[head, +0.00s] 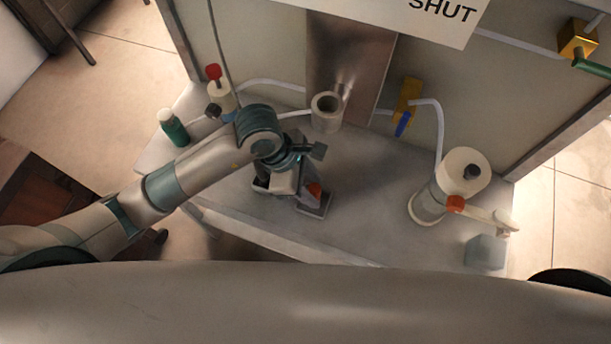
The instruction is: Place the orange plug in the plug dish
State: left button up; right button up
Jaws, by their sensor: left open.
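A small orange piece (314,189), which looks like the orange plug, shows beside the fingers of my left gripper (291,190). The gripper points down over the middle of the grey bench and is open. Under it is a low, dark, pale-rimmed shape (318,207) that may be the plug dish; the gripper hides much of it. I cannot tell whether the orange piece rests in it or touches a finger. Another orange-red cap (455,204) sits on the side of the white canister at the right. My right gripper is not in view.
The white canister (428,207) and a grey block (486,252) stand at the bench's right end. A grey cup (326,113) is behind my gripper. A green bottle (173,128) and a red-topped white fitting (219,94) stand left. Bare bench (375,200) lies between gripper and canister.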

pick_arm(q)
jog(key=shift+r, duration=0.15)
jog(key=b+v, duration=0.3)
jog(key=v, duration=0.9)
jog(key=shift+b, duration=0.35)
